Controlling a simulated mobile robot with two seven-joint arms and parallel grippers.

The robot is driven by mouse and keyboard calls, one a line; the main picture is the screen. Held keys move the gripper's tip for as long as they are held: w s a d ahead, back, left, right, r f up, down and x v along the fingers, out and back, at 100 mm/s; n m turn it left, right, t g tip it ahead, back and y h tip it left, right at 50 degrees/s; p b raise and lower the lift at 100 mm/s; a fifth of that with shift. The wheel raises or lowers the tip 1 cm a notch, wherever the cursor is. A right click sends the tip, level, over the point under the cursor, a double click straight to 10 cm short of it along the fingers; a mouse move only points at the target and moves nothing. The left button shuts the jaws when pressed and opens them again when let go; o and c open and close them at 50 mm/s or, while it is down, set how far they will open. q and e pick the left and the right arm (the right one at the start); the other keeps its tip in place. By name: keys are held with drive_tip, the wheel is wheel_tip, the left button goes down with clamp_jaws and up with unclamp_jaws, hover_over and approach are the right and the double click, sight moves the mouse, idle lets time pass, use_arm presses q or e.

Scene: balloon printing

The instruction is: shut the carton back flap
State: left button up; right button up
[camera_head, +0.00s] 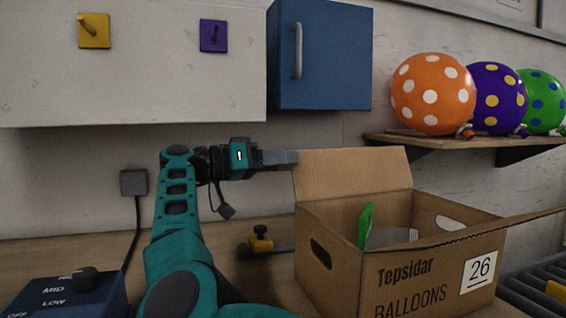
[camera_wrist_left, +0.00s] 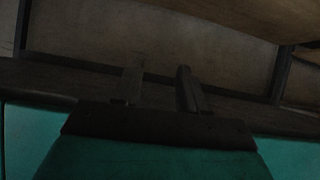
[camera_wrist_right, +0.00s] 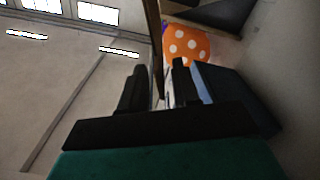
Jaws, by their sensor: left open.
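The brown carton (camera_head: 336,275) stands on the table with its back flap (camera_head: 352,175) raised, leaning slightly backward. A green item (camera_head: 365,225) sticks up inside it. My right gripper (camera_head: 296,158) is at the flap's upper left edge. In the right wrist view its two dark fingers (camera_wrist_right: 158,85) are apart, with a thin brown edge, apparently the flap (camera_wrist_right: 153,40), running between them. Contact cannot be told. My left gripper (camera_wrist_left: 158,88) shows only in its dim wrist view, open and empty beside a dark beam; it is out of the head view.
A blue wall cabinet (camera_head: 325,60) hangs above the carton. A shelf (camera_head: 440,143) with dotted balloons is at the right. A blue control box (camera_head: 75,298) sits front left, and a yellow-and-black tool (camera_head: 261,243) lies behind the arm.

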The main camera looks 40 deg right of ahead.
clamp_jaws()
idle(1.4)
